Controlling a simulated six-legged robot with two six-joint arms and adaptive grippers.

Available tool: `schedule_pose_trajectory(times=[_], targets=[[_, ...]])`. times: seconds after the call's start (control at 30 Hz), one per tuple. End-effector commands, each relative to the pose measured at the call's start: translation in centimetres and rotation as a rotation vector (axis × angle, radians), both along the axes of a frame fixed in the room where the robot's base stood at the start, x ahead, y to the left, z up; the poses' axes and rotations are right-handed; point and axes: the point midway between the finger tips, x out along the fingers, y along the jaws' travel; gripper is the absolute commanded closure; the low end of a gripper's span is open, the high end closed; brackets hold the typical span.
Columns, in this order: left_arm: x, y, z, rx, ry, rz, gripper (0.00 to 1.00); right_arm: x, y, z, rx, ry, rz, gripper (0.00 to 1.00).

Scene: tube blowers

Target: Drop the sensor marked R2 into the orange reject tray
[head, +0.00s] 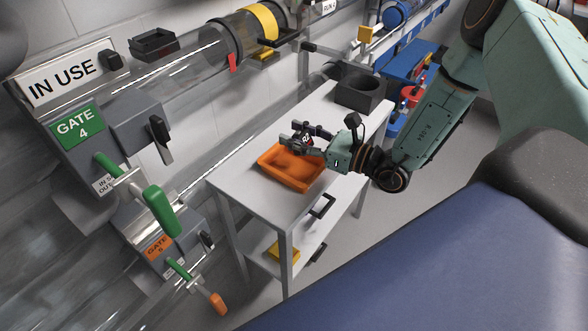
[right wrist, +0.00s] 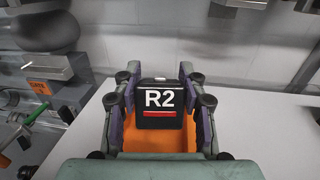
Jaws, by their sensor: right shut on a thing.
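The sensor marked R2 (right wrist: 160,103) is a black block with white lettering and a red bar. My right gripper (head: 301,135) is shut on it, with a finger on each side in the right wrist view. In the head view the sensor (head: 306,138) shows small between the fingers. The orange reject tray (head: 288,180) lies on the white table, below the gripper and sensor. Orange tray surface (right wrist: 150,142) also shows below the sensor in the right wrist view. I cannot tell the exact height of the sensor above the tray. My left gripper is not in view.
The white table (head: 238,178) has a dark block with a round recess (head: 361,88) at its back right. Gate 4 (head: 77,128) and Gate 5 (head: 158,246), with handles, stand at the left. A clear tube runs behind the table.

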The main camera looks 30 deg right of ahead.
Motion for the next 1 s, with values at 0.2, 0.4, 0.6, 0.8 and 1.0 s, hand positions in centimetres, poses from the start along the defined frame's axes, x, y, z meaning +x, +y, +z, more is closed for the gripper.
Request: schedule_pose_trajectory(times=[0.2,0.4,0.6,0.8,1.0], targets=[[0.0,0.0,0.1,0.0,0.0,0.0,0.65,0.0,0.0,0.1,0.0,0.0,0.0,0.48],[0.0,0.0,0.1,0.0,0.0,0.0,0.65,0.0,0.0,0.1,0.0,0.0,0.0,0.32],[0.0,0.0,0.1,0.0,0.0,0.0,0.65,0.0,0.0,0.1,0.0,0.0,0.0,0.32],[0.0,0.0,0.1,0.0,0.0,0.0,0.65,-0.4,-0.3,0.1,0.0,0.001,-0.003,0.32],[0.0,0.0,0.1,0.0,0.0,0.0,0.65,-2.0,-1.3,0.1,0.004,0.001,-0.006,0.32]])
